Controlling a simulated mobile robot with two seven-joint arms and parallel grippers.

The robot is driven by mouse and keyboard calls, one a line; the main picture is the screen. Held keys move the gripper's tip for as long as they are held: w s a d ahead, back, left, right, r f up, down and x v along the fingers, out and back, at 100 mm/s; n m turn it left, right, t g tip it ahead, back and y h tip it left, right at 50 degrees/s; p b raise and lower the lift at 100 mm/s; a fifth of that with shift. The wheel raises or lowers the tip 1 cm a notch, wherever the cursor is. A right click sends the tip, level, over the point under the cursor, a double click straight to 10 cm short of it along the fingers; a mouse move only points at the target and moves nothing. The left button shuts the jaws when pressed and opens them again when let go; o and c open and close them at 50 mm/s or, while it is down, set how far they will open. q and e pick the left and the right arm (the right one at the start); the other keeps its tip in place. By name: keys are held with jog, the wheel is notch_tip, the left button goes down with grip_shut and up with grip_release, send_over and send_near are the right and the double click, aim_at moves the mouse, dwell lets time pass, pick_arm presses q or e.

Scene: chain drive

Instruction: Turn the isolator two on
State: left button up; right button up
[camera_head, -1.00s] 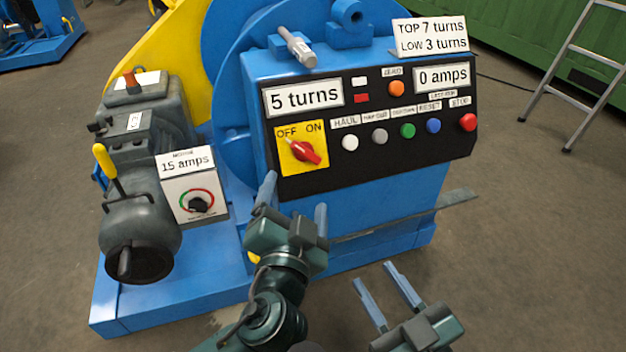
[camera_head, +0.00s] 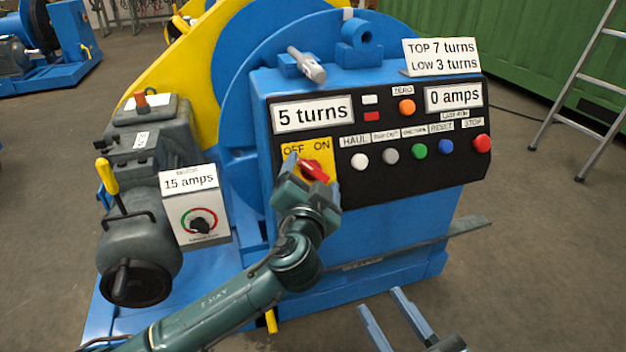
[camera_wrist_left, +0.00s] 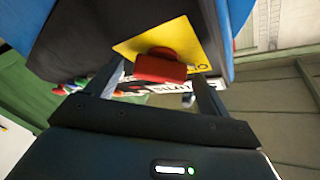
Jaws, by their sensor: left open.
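The red rotary switch (camera_head: 314,170) sits on a yellow plate (camera_head: 292,149) marked OFF and ON, at the left of the black panel. Its handle is tilted, its upper end towards OFF. My left gripper (camera_head: 313,178) is open in front of the switch, a finger on either side. In the left wrist view the red handle (camera_wrist_left: 160,67) shows between the spread fingers (camera_wrist_left: 159,86); I cannot tell whether they touch it. My right gripper (camera_head: 381,302) is open and empty at the bottom, away from the panel.
The black panel (camera_head: 380,188) has several push buttons right of the switch and displays reading 5 turns and 0 amps. A grey box (camera_head: 203,238) with a black dial and a 15 amps sign stands at left. A ladder (camera_head: 590,80) stands at right.

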pick_arm(q)
jog(key=shift+w, duration=0.35)
jog(key=shift+c, duration=0.3)
jog(key=c, duration=0.9)
